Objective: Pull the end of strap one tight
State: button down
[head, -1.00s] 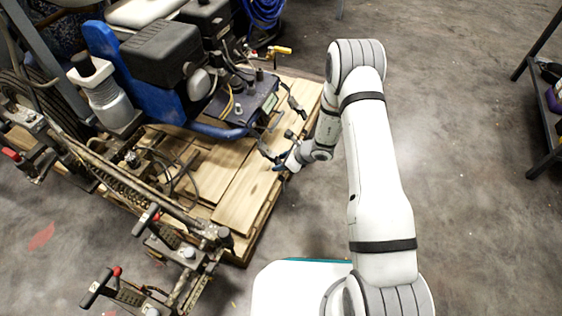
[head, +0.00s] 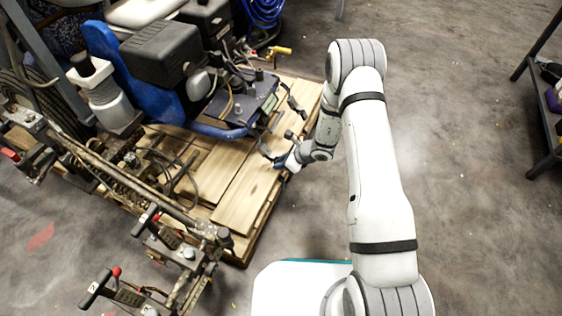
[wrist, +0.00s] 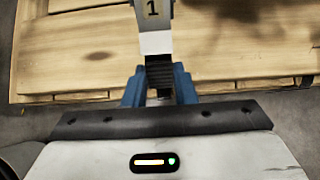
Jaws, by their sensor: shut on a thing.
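Strap one (wrist: 154,20) shows in the wrist view as a grey band with a "1" on it, a white section below that and a dark ribbed end. My gripper (wrist: 159,85) has blue fingers on both sides of the dark end and is shut on it. In the head view my gripper (head: 286,165) is low over the right edge of the wooden pallet (head: 240,200). A dark strap piece (head: 267,152) lies just left of it there. The fingertips are small and partly hidden by my wrist in that view.
The line striper (head: 160,60), with a blue frame and black boxes, stands on the pallet. Another dark strap piece (head: 296,106) hangs farther back. Handles and bars fill the left. The concrete floor right of my arm is clear up to a dark shelf (head: 548,110).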

jog(key=s+d+f+b, duration=0.1)
jog(key=d+f+b, duration=0.2)
jog(key=f+b, duration=0.2)
jog(key=shift+s+f, duration=0.15)
jog(key=shift+f, duration=0.65)
jog(key=c, duration=1.6)
grip_release()
jog(key=shift+d+f, duration=0.1)
jog(key=shift+d, duration=0.1)
jog(key=shift+c, duration=0.2)
jog(key=o, duration=0.5)
jog(key=shift+a, duration=0.1)
jog(key=shift+o, duration=0.5)
jog(key=shift+o, duration=1.2)
jog(key=shift+r, duration=0.2)
jog(key=p+v, duration=0.2)
jog(key=v, duration=0.5)
jog(key=shift+p, duration=0.4)
